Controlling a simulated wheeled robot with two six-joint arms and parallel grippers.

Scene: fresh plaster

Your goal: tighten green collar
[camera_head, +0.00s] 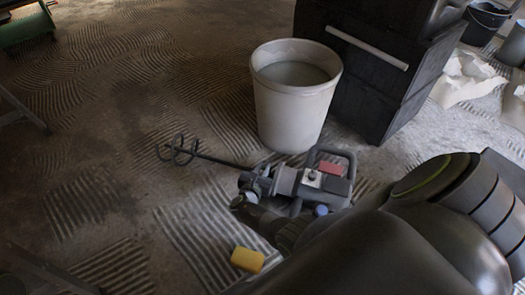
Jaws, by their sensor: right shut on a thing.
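A hand mixer (310,183) with a grey body, a loop handle and a red patch lies on the floor in front of the white bucket. Its thin rod runs left to a dark spiral paddle (180,150). My right gripper (246,192) is shut on the collar at the mixer's front end, where the rod enters. The gripper and its wrist cover much of that spot, and I cannot make out the collar's green colour. My left gripper is not in view.
The white bucket (292,110) holds a pale liquid and stands beside black stacked cases (370,85). A yellow sponge (247,259) lies near my right arm. Crumpled paper (465,80) and a dark bucket (484,22) are at the right. The floor at left is mostly clear.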

